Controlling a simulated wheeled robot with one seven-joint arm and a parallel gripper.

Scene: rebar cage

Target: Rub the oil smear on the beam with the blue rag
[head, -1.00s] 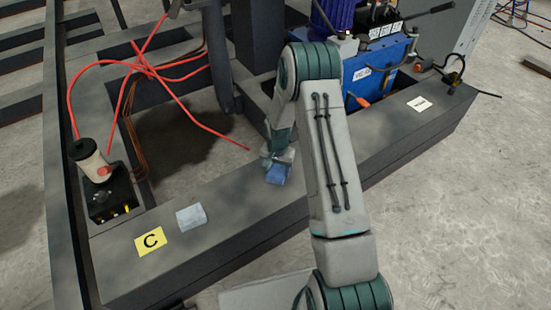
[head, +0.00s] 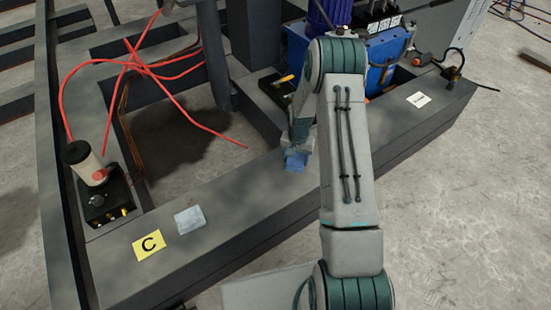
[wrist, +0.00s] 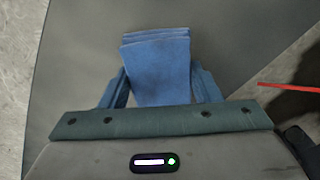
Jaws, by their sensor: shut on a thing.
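The blue rag (head: 296,161) is folded and held at the beam's top in the head view. It also shows in the wrist view (wrist: 157,65), between the two fingers. My gripper (wrist: 160,88) is shut on the rag. In the head view my gripper (head: 299,146) is partly hidden by my arm. The grey beam (head: 235,192) runs from lower left to upper right under the rag. I cannot tell whether the rag touches the beam. I see no clear oil smear; it may be under the rag or behind my arm.
A yellow card marked C (head: 149,245) and a pale folded cloth (head: 190,220) lie on the beam at left. A white label (head: 418,99) lies at right. Red hoses (head: 165,72) cross the opening behind. A blue machine (head: 381,69) stands behind my arm.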

